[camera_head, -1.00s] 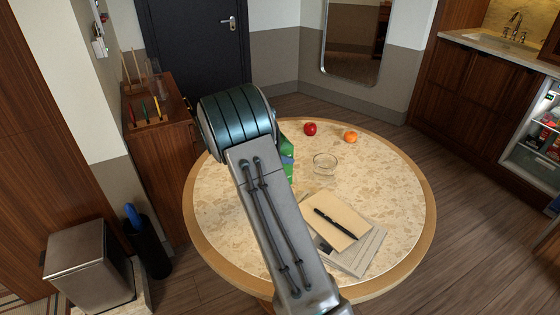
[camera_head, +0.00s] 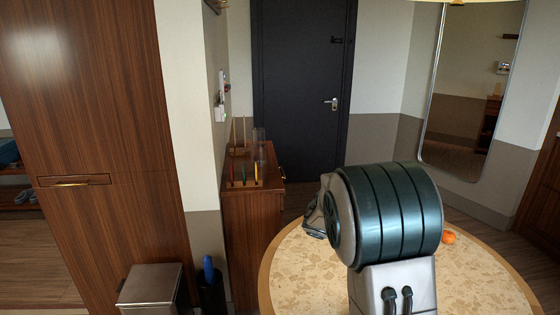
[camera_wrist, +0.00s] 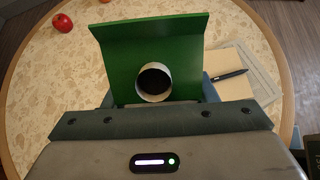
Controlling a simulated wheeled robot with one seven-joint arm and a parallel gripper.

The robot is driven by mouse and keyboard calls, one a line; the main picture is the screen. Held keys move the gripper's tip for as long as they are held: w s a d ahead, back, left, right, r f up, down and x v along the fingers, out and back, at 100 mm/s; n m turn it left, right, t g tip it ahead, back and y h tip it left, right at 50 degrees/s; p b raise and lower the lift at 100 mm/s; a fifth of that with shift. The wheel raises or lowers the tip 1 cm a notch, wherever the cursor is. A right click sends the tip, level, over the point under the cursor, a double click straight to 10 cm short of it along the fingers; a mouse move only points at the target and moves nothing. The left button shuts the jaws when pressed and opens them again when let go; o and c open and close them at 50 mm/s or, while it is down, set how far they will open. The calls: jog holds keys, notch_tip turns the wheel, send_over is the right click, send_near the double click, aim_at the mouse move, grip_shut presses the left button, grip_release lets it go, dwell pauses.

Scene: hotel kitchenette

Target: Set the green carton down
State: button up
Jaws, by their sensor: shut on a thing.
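The green carton (camera_wrist: 150,42) fills the upper middle of the wrist view, with a broad green top panel and a round, white-rimmed, dark-centred part on it. My gripper (camera_wrist: 157,98) is shut on the carton, with a blue-grey finger at each side. In the head view part of my gripper (camera_head: 314,217) shows left of the big arm joint, over the round table (camera_head: 300,270). The carton is hidden there. I cannot tell whether its base touches the table.
A red apple (camera_wrist: 62,22) and an orange (camera_head: 448,237) lie on the table. A notepad (camera_wrist: 232,66) with a black pen (camera_wrist: 230,75) lies right of the carton. A wooden cabinet (camera_head: 250,225) stands left of the table. The table's left part looks clear.

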jog(key=w+a+n+t+y+p, duration=0.1)
jog(key=w+a+n+t+y, duration=0.2)
jog(key=w+a+n+t, duration=0.3)
jog(key=s+a+f+n+t+y, duration=0.2)
jog(key=a+f+n+t+y, duration=0.1)
jog(key=a+n, duration=0.4)
jog(key=a+f+y+p, duration=0.1)
jog(key=a+y, duration=0.1)
jog(key=a, duration=0.1)
jog(key=shift+s+t, duration=0.3)
jog(key=shift+s, duration=0.1)
